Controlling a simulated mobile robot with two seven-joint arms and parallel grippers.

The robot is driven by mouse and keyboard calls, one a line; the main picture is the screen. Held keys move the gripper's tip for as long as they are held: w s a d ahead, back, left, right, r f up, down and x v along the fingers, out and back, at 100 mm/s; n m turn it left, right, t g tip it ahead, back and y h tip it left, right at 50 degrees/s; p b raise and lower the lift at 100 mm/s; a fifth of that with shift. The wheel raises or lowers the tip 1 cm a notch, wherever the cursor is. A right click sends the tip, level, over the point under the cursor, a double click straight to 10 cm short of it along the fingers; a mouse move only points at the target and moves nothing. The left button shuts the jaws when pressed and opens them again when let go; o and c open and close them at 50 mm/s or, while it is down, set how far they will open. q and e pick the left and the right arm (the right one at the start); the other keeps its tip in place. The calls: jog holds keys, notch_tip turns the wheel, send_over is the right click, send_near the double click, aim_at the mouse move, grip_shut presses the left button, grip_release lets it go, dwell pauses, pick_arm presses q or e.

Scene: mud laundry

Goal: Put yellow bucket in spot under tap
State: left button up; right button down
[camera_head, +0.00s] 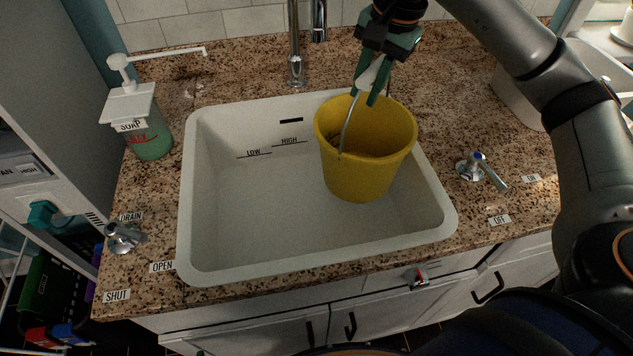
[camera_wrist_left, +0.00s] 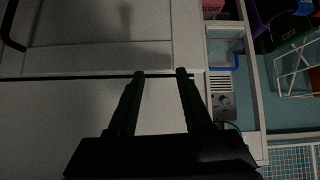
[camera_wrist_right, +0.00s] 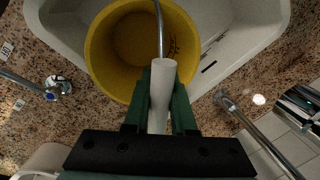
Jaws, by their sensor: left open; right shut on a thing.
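The yellow bucket (camera_head: 363,160) hangs upright over the right part of the white sink (camera_head: 230,250). My right gripper (camera_head: 371,85) is shut on the white grip of the bucket's handle. In the right wrist view the bucket (camera_wrist_right: 112,60) shows from above, empty, with the white grip between the fingers (camera_wrist_right: 160,105). Whether the bucket's base touches the sink is hidden. The tap (camera_head: 296,50) rises behind the sink, left of the bucket; its top is cut off. My left gripper (camera_wrist_left: 160,75) is open and empty, facing cabinet fronts in the left wrist view.
A soap dispenser (camera_head: 148,130) stands left of the sink. A drain lever (camera_head: 122,238) is at front left and a tap lever (camera_head: 480,170) at right. The left and middle of the sink are clear. A pale container (camera_head: 520,95) stands at back right.

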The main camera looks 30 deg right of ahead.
aim_at(321, 141)
notch_tip(321, 141, down, 11)
jog(key=a, duration=0.2)
jog(key=w+a+f+p, duration=0.1)
jog(key=a, duration=0.2)
jog(key=w+a+f+p, duration=0.1)
jog(key=a, duration=0.1)
jog(key=shift+a+f, duration=0.1)
jog(key=shift+a, duration=0.25)
jog(key=shift+f, duration=0.2)
jog(key=c, duration=0.7)
grip_release()
jog(key=shift+r, duration=0.1)
jog(key=shift+c, duration=0.2)
